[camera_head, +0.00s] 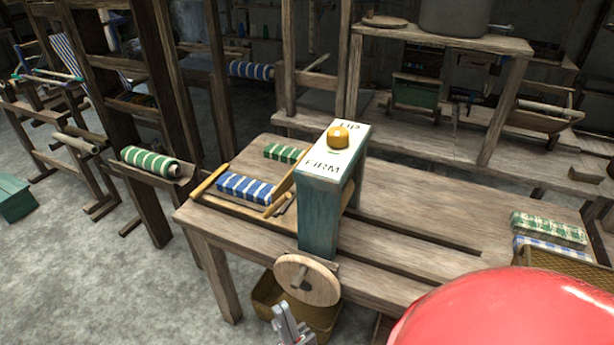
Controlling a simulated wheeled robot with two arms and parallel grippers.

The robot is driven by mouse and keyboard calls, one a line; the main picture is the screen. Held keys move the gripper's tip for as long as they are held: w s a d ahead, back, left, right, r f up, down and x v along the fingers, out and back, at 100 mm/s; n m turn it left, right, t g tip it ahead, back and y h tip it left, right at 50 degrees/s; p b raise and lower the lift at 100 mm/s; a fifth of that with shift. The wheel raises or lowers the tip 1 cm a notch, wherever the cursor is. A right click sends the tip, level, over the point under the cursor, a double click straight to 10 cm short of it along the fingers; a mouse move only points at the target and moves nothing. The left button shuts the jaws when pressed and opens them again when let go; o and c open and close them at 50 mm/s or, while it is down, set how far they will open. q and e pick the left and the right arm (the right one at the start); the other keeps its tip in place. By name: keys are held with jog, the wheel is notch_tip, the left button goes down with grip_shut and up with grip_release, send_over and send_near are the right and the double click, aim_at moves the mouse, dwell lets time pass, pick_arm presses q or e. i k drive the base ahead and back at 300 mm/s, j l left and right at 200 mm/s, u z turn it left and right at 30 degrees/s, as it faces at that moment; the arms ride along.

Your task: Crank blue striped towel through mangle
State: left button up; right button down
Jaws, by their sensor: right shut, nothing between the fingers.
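The mangle (320,215) stands on the wooden table. It is a teal frame with a pale top reading "UP" and "FIRM" and a yellow knob (338,137). A round wooden crank wheel (318,290) is on its near side. The blue and white striped towel (243,188) lies flat on the left of the mangle, between wooden rails. I cannot tell whether its right end is between the rollers. My grey right gripper (284,312) is shut and empty at the wheel's lower left edge. I cannot tell whether it touches the wheel. My left gripper is out of view.
A green striped towel (284,153) lies behind the blue one. Folded green (548,229) and blue checked cloths (550,248) lie at the table's right. A basket (266,300) stands under the table. The tabletop (420,225) right of the mangle is mostly clear.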

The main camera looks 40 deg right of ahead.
aim_at(308, 281)
jog(key=z, duration=1)
jog(key=k+l+u, duration=0.2)
jog(key=i+l, duration=0.05)
jog(key=i, duration=0.05)
